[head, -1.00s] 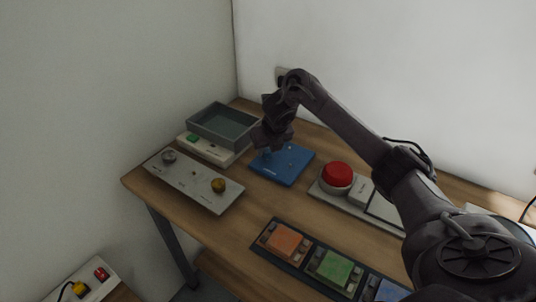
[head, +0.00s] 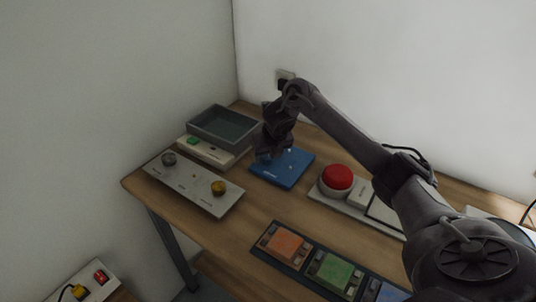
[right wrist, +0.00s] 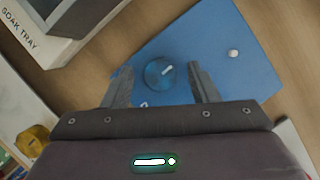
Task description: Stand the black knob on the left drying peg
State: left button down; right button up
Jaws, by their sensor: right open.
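The black knob (right wrist: 160,72) shows in the right wrist view as a dark, bluish round disc with a white pointer line. It is seen over the blue drying mat (right wrist: 210,35), top face towards the camera. Whether a peg is under it is hidden. A pale bare peg (right wrist: 233,53) stands to its right on the mat. My right gripper (right wrist: 161,80) is open, with one finger on each side of the knob. In the head view my right gripper (head: 268,154) is low over the left part of the blue mat (head: 290,175) and hides the knob. My left gripper is not in view.
A panel (head: 195,184) with a grey knob (head: 168,158) and a yellow knob (head: 218,187) lies left of the mat. Behind it is the grey soak tray (head: 222,140). A red button (head: 337,177) stands to the right. Bare wood lies in front of the mat.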

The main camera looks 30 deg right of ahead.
jog(key=shift+s+r, duration=0.15)
jog(key=shift+r, duration=0.4)
jog(key=p+v, duration=0.6)
jog(key=v, duration=0.5)
jog(key=shift+s+f, duration=0.1)
jog(key=shift+f, duration=0.05)
